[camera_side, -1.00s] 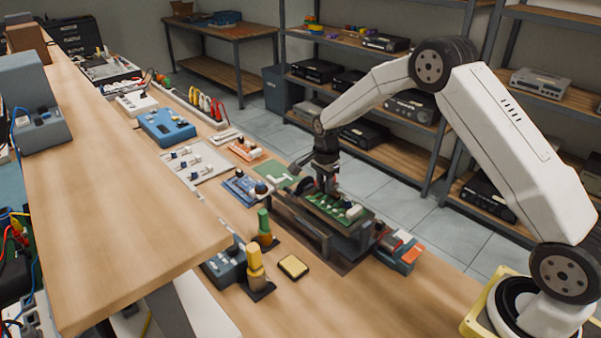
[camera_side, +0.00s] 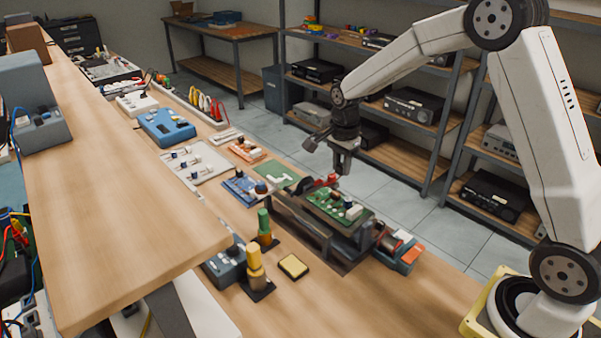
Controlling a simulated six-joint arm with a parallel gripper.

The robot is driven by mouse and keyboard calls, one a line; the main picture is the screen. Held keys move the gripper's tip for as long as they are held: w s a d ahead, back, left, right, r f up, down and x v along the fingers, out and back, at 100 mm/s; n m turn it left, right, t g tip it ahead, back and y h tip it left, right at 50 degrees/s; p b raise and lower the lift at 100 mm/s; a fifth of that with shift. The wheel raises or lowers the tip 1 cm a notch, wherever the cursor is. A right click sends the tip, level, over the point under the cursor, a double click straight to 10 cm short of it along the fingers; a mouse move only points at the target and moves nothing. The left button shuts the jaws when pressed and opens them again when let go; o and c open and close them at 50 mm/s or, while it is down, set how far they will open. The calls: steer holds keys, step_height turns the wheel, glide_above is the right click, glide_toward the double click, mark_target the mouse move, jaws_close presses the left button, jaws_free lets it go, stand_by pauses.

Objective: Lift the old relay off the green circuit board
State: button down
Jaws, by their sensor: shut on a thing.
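The green circuit board (camera_side: 324,206) sits in a dark holder on the bench, with a white block and several small dark parts on it. My gripper (camera_side: 342,172) points down above the far end of the board, clear of its surface. It is shut on the old relay, which is small and mostly hidden between the dark fingers, so its shape is hard to make out. A small red part (camera_side: 332,179) shows just below the fingertips; I cannot tell what it belongs to.
A tray with red and orange parts (camera_side: 410,256) stands right of the holder. Green (camera_side: 264,222) and yellow (camera_side: 254,258) upright tools and a yellow pad (camera_side: 293,266) are in front. A blue board (camera_side: 240,187) lies left. A raised wooden shelf (camera_side: 120,220) fills the left.

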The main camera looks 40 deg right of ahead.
steer(key=s+a+r, duration=0.1)
steer(key=s+r, duration=0.2)
steer(key=s, duration=0.5)
steer(key=shift+r, duration=0.2)
steer(key=shift+r, duration=0.2)
stand_by(0.5)
steer(key=shift+w+r, duration=0.1)
steer(key=shift+r, duration=0.6)
steer(key=shift+r, duration=0.35)
steer(key=shift+r, duration=0.35)
steer(key=shift+r, duration=0.35)
steer(key=shift+r, duration=0.35)
steer(key=shift+r, duration=0.25)
